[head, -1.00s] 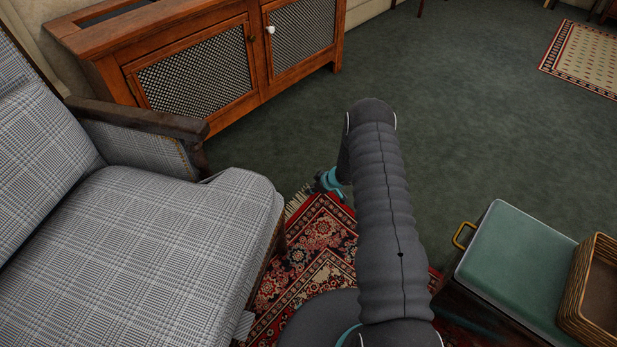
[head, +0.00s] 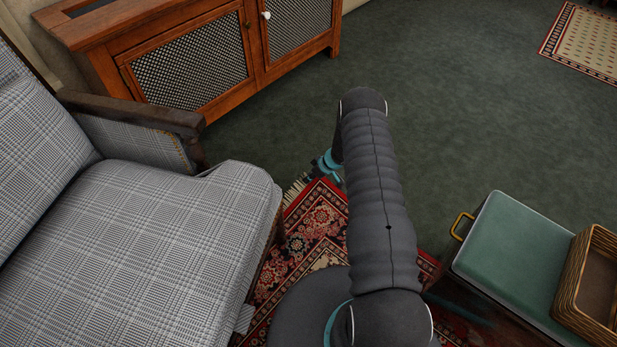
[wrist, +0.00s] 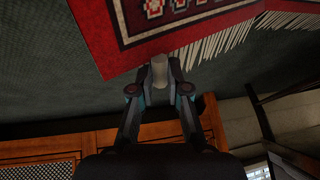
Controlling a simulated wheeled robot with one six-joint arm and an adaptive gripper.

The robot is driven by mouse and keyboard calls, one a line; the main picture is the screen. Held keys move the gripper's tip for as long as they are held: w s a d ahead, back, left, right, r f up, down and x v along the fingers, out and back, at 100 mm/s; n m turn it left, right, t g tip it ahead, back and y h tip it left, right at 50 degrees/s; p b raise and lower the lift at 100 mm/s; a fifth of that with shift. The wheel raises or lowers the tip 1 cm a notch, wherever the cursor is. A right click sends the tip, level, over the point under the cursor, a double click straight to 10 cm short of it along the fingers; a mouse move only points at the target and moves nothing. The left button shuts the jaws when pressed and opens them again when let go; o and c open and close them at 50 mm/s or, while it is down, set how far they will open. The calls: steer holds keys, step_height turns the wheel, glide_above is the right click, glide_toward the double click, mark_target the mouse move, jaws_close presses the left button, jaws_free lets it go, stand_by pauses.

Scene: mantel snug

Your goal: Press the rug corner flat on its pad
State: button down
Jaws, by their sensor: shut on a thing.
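The red patterned rug (head: 312,222) lies on the green carpet beside the armchair, with pale fringe (head: 294,190) along its far end. In the wrist view the rug's red border and corner (wrist: 118,58) fill the top, with fringe to the right. My gripper (head: 318,172) is low at the fringed end, partly hidden by my arm. In the wrist view my gripper (wrist: 160,74) is shut on a small pale cylindrical piece (wrist: 159,66), which sits at the rug's edge. I cannot tell whether it touches the rug. I cannot make out a pad.
A checked armchair (head: 150,240) stands close on the left. A wooden cabinet (head: 185,65) with mesh doors stands behind. A green-topped chest (head: 510,245) with a wicker basket (head: 592,285) is at right.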

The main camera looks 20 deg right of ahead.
steer(key=c, duration=1.1)
jaws_free()
steer(key=shift+a, duration=0.15)
steer(key=shift+c, duration=0.2)
steer(key=shift+s+d+r, duration=0.15)
steer(key=shift+d+r, duration=0.25)
steer(key=v, duration=1.1)
steer(key=shift+s, duration=0.1)
